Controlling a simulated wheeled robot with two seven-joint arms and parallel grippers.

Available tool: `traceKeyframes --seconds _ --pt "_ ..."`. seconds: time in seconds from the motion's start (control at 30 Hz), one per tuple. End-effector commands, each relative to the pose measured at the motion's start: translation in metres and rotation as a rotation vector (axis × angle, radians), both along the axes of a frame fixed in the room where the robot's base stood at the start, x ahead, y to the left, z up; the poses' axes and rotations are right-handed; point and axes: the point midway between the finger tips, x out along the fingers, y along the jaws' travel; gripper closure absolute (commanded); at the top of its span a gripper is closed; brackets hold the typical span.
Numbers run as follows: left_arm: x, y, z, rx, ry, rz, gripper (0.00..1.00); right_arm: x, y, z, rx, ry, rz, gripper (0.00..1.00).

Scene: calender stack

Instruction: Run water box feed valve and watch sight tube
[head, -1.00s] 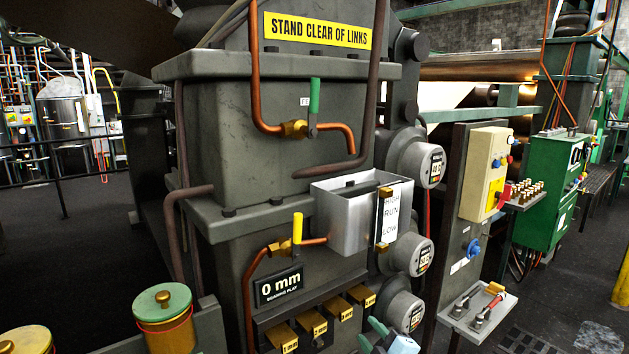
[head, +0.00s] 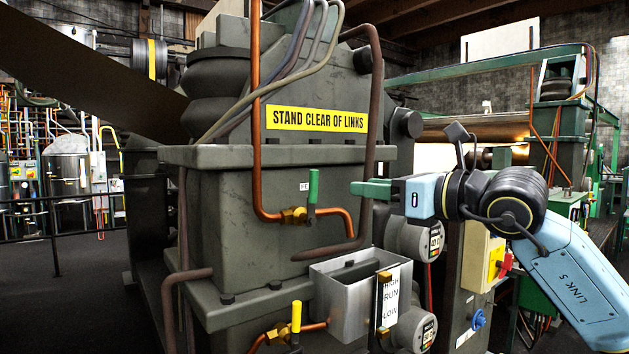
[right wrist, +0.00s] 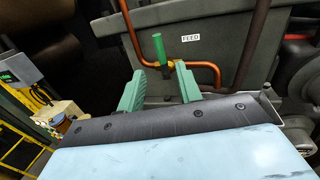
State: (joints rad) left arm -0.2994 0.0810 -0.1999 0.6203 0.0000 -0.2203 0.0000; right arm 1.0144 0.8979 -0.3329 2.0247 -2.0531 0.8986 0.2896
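The feed valve has an upright green lever (head: 313,186) on a brass body (head: 294,215) in a copper pipe. The grey metal water box (head: 340,293) is below the pipe outlet. Its sight tube, with brass end fittings, runs beside a HIGH, RUN, LOW plate (head: 391,302); the water level is too small to tell. My right gripper (head: 354,187) is right of the lever, apart from it. Its green fingers (right wrist: 160,72) are spread and empty. My left gripper is out of view.
A yellow-handled valve (head: 296,316) sits lower on the stand. Round gauges (head: 415,238) and a cream switch box (head: 483,260) are to the right. A dark pipe (head: 374,130) runs down near my right gripper. A yellow STAND CLEAR OF LINKS sign (head: 316,118) is above.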

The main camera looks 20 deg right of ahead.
Motion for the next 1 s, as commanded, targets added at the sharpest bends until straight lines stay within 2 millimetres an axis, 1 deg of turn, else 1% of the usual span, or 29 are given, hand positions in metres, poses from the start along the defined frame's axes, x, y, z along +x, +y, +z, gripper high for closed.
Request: traceKeyframes --seconds 0.17,0.4,0.6,0.8,1.0 --pt "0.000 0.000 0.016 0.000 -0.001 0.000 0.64 0.025 0.017 0.003 0.003 0.002 0.005 0.65" --pt "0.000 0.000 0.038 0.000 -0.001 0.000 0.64 0.069 0.044 0.004 0.004 0.004 0.006 0.65" --pt "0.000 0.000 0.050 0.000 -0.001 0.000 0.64 0.096 0.060 0.002 0.004 0.001 0.005 0.65" --pt "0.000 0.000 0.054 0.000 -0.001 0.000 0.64 0.108 0.066 0.001 0.003 0.001 0.004 0.65" --pt "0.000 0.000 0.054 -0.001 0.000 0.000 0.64 0.109 0.067 -0.001 0.002 0.000 0.005 0.65"
